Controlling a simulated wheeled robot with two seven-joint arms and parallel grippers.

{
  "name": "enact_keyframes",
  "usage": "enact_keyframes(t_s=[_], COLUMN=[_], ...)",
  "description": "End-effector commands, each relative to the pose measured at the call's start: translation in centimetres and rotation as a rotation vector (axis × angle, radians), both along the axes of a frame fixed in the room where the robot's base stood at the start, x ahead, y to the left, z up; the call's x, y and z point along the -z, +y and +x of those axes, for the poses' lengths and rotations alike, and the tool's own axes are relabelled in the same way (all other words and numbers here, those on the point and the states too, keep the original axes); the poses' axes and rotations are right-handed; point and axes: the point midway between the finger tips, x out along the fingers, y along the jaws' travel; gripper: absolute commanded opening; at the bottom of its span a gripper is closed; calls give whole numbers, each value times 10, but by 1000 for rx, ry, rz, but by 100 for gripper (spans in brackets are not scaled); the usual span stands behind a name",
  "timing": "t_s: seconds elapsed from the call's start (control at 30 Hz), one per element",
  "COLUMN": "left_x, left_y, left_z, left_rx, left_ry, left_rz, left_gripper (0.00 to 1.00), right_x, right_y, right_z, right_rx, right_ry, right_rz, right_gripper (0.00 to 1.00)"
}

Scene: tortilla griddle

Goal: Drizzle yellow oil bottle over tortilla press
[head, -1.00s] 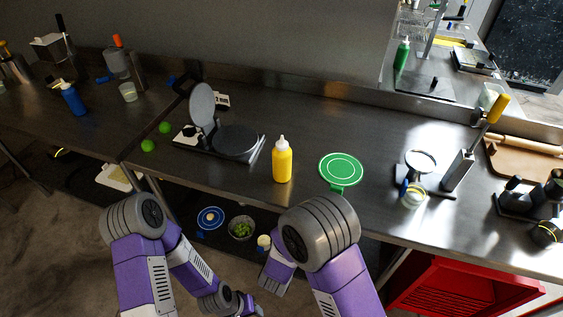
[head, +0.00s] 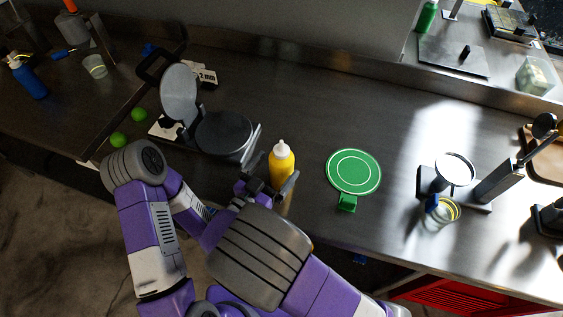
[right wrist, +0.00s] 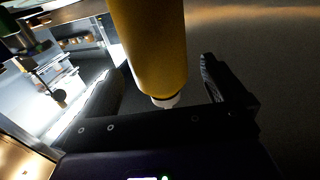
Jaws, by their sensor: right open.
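The yellow oil bottle (head: 281,168) stands upright on the steel counter, with its white tip up. My right gripper (head: 268,187) is open at the bottle's near side, with its fingers around the lower part. In the right wrist view the bottle (right wrist: 150,45) reaches in between the two open fingers (right wrist: 165,95); I cannot tell whether they touch it. The tortilla press (head: 222,133) stands open left of the bottle, with its round grey lid (head: 180,93) raised. My left gripper is not visible in the head view.
A green round mat (head: 354,172) lies right of the bottle. A stand with a round white top (head: 455,170) and a small glass cup (head: 441,211) are farther right. Two green balls (head: 118,139) lie left of the press. The counter behind the bottle is clear.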

Motion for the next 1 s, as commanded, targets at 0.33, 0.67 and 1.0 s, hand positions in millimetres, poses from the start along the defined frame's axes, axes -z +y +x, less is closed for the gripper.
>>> enact_keyframes(t_s=[0.33, 0.67, 1.0], left_x=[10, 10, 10], left_y=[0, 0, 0], left_z=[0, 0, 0], left_rx=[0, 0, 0], left_ry=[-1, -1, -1], left_rz=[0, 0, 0], left_gripper=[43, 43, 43], right_x=[-1, -2, -2], right_y=[-27, -29, -29], right_z=[39, 43, 43], right_rx=[2, -1, -1], right_ry=[1, 1, 1], right_rz=[1, 1, 1], right_gripper=[98, 92, 39])
